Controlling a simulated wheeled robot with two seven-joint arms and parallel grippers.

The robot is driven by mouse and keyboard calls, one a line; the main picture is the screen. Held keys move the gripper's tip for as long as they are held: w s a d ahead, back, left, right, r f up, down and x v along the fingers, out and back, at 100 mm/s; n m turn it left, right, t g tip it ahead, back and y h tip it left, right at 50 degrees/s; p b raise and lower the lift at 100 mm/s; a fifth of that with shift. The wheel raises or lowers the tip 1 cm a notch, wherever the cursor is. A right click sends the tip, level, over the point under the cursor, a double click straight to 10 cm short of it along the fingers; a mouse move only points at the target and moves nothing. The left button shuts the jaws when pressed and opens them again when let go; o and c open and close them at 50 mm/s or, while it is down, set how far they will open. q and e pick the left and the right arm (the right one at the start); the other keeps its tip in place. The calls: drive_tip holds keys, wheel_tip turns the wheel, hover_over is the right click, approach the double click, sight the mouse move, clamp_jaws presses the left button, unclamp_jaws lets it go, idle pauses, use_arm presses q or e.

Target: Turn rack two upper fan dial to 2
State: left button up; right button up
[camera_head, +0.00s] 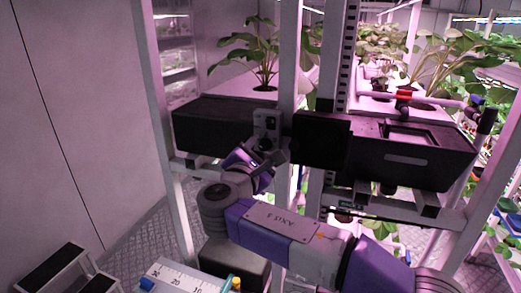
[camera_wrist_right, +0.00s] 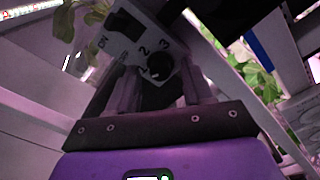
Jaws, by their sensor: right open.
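The fan dial (camera_wrist_right: 160,67) is a round black knob on a light control panel (camera_wrist_right: 124,46) in the right wrist view. Numbers 2 and 3 are printed above it. A small pale mark shows at its lower left edge, but I cannot read the setting for sure. My right gripper (camera_wrist_right: 161,88) is open, with one finger on each side of the dial; I cannot tell whether they touch it. In the head view the small grey control box (camera_head: 266,122) sits on the rack's post, with my right gripper (camera_head: 266,157) just below it. My left gripper is not in view.
Black planter troughs (camera_head: 212,125) flank the box, the right one (camera_head: 410,160) with a leafy plant behind. White rack posts (camera_head: 289,60) stand close by. A step stool (camera_head: 50,270) is at lower left. A numbered white board (camera_head: 185,280) lies at the bottom.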

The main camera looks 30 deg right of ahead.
drive_tip(key=shift+c, duration=0.3)
clamp_jaws()
drive_tip(key=shift+f+m+b, duration=0.2)
drive_tip(key=shift+m+b, duration=0.3)
drive_tip(key=shift+b, duration=0.3)
drive_tip(key=m+b, duration=0.5)
drive_tip(key=b, duration=0.2)
drive_tip(key=shift+f+m, duration=0.15)
drive_tip(key=shift+m, duration=0.25)
drive_tip(key=m+b, duration=0.2)
drive_tip(key=m, duration=0.1)
drive_tip(key=shift+b, duration=0.4)
drive_tip(key=shift+m+b, duration=0.6)
drive_tip(key=shift+m, duration=0.4)
drive_tip(key=shift+r, duration=0.2)
drive_tip(key=shift+o, duration=0.3)
unclamp_jaws()
